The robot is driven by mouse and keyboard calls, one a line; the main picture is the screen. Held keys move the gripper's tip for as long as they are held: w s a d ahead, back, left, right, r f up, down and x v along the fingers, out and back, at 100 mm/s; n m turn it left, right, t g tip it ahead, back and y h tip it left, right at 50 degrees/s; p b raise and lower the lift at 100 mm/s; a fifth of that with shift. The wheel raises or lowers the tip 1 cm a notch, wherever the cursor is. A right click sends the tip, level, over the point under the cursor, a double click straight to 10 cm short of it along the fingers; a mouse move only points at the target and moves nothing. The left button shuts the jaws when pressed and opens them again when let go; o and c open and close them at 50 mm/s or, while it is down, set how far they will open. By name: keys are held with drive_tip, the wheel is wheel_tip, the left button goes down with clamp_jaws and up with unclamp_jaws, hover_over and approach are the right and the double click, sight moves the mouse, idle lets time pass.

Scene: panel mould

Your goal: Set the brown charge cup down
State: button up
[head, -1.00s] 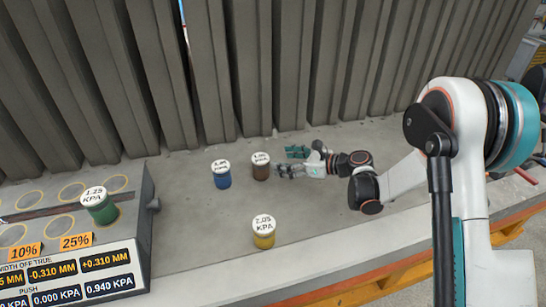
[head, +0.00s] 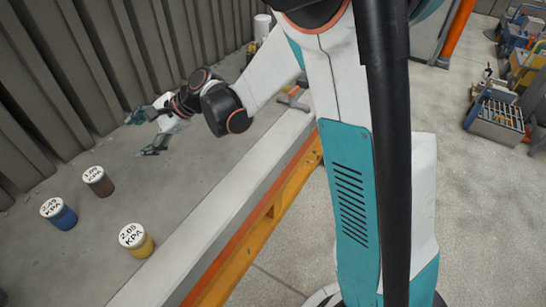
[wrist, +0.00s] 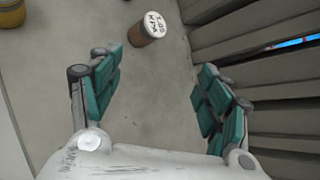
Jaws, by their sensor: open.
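The brown charge cup (head: 99,182) stands upright on the grey concrete surface, with a white lid marked in KPA. In the wrist view the brown cup (wrist: 150,31) stands beyond my fingertips, nearer the left finger, and apart from both. My gripper (head: 142,134) is open and empty, to the upper right of the cup in the head view. Its teal finger pads (wrist: 160,95) are spread wide with bare concrete between them.
A blue cup (head: 59,214) and a yellow cup (head: 136,240) stand near the brown one. Ribbed grey panels (head: 90,80) rise along the back. A pale ledge (head: 215,215) with an orange edge (head: 260,225) runs along the front. Bare concrete lies between the cups and the ledge.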

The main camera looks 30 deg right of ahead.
drive_tip(key=s+d+r+n+h, duration=0.2)
drive_tip(key=s+d+n, duration=0.3)
drive_tip(key=s+d, duration=0.3)
drive_tip(key=s+d+r+n+t+h, duration=0.1)
drive_tip(key=s+d+n+h, duration=0.3)
drive_tip(key=s+d, duration=0.4)
drive_tip(key=s+d+r+n+t+h, duration=0.1)
drive_tip(key=s+d+n+h, duration=0.3)
drive_tip(key=s, duration=0.8)
drive_tip(key=shift+d+r+n, duration=0.9)
drive_tip(key=shift+d+n, duration=0.2)
drive_tip(key=shift+d, duration=1.25)
